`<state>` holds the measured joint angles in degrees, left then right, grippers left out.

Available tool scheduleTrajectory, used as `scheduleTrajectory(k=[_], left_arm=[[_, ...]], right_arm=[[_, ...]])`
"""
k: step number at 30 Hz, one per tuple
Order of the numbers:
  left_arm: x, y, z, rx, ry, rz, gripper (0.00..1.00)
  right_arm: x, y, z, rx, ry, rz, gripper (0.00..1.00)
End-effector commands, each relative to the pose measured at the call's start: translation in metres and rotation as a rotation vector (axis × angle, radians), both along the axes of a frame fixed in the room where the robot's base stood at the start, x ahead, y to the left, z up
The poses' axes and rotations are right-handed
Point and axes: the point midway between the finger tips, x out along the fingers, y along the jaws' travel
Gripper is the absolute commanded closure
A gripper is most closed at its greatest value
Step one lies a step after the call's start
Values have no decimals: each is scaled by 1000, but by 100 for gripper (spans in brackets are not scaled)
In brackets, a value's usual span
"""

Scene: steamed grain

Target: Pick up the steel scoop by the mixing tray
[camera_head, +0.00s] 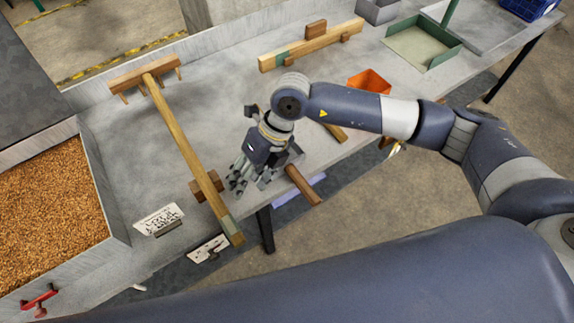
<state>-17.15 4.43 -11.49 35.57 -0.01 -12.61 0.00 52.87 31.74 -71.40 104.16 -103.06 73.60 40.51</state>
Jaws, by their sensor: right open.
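My right gripper (251,182) is over the grey bench, pointing down, with its fingers apart. Just right of it is the steel scoop; a grey metal edge (296,153) of its body shows beside the gripper. Its brown wooden handle (304,186) runs to the lower right, past the bench's front edge. The gripper hides much of the scoop's body, and I cannot tell whether they touch. Nothing shows held in the fingers. A grey-walled tray (104,190) of brown grain is at the left; I cannot tell whether it is the mixing tray. My left gripper is not in view.
A long-handled wooden rake (180,135) lies left of the gripper. An orange scoop-like pan (370,79) and a wooden bar (312,46) are behind my right arm. A green-sided tray (422,47) is farther right. Small label cards (158,219) stand near the front edge.

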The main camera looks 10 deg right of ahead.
Motion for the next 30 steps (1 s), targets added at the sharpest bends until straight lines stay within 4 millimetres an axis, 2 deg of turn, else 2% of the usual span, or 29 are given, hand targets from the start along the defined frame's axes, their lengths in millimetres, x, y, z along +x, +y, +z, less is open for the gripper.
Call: scheduleTrajectory(k=[1, 3, 6, 8, 11, 18, 23, 30], left_arm=[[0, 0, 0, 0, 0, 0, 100], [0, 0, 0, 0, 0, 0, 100], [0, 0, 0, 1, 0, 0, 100], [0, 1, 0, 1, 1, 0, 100], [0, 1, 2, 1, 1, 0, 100], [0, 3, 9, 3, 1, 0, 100], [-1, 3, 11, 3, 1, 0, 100], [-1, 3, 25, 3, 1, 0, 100]], right_arm=[[17, -31, -6, -126, -37, -9, 53], [32, -68, -11, -269, -69, -26, 53], [46, -103, -11, -402, -100, -50, 53], [51, -114, -11, -445, -108, -59, 53], [52, -121, -19, -471, -109, -64, 53], [52, -120, -56, -467, -109, -63, 53], [52, -120, -67, -466, -111, -63, 53], [55, -125, -98, -466, -109, -62, 53]])
